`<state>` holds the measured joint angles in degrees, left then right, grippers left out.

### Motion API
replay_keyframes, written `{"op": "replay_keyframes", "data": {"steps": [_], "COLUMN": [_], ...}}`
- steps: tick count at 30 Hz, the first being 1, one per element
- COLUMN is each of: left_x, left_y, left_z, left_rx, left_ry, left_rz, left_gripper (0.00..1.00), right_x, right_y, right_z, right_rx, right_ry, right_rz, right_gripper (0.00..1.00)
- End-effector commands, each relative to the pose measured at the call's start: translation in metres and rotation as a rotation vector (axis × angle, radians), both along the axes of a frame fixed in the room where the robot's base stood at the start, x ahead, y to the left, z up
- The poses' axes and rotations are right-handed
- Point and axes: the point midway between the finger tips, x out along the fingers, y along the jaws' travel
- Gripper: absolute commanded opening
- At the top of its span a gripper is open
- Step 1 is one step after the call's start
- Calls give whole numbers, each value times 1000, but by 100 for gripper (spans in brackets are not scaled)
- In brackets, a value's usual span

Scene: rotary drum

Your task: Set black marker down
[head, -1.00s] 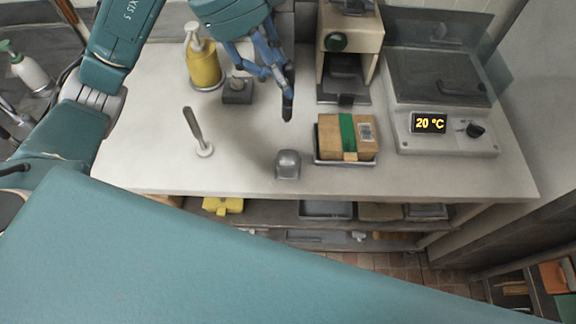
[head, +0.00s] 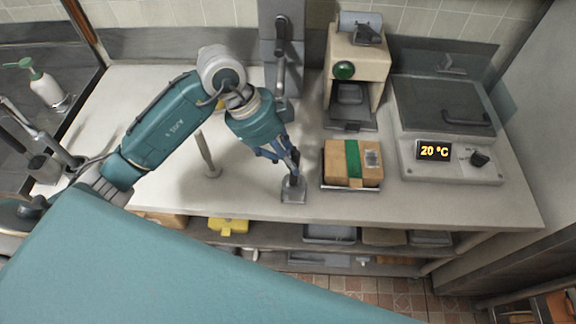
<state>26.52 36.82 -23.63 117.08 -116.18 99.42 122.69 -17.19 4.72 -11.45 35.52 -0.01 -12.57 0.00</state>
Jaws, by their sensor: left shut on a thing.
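My left gripper (head: 282,154) is shut on the black marker (head: 295,160), which shows as a short dark piece at the fingertips. The fingers partly hide it. The marker is low over a small grey block (head: 293,190) near the front of the light worktop (head: 250,203). I cannot tell whether the marker touches the block. My right gripper is not in view.
A brown box with a green band (head: 342,160) sits in a tray just right of the gripper. An upright post (head: 207,155) stands to the left. A beige machine (head: 358,75) and a hotplate unit reading 20 °C (head: 447,165) stand behind and right.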

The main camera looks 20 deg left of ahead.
Motion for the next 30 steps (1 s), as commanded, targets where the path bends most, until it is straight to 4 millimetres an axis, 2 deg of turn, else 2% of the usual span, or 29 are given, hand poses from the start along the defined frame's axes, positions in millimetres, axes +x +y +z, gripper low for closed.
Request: {"op": "replay_keyframes", "data": {"steps": [6, 13, 14, 18, 26, 30], "left_x": [-2, 0, 0, 0, 0, 0], "left_y": [0, 0, 0, 0, 0, 3], "left_z": [-30, -34, -34, -34, -33, -27], "left_rx": [0, 1, 1, 1, 1, 1], "left_ry": [5, 0, 0, 0, 1, -2], "left_rz": [0, -1, -1, -1, 0, 0], "left_gripper": [0, 0, 25, 52, 52, 52], "right_x": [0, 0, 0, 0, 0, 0], "right_y": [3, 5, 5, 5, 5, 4], "right_z": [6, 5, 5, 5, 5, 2], "right_rx": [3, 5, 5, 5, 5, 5], "right_ry": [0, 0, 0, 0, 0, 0], "right_rz": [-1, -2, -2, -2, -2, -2], "right_gripper": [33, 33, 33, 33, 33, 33]}}
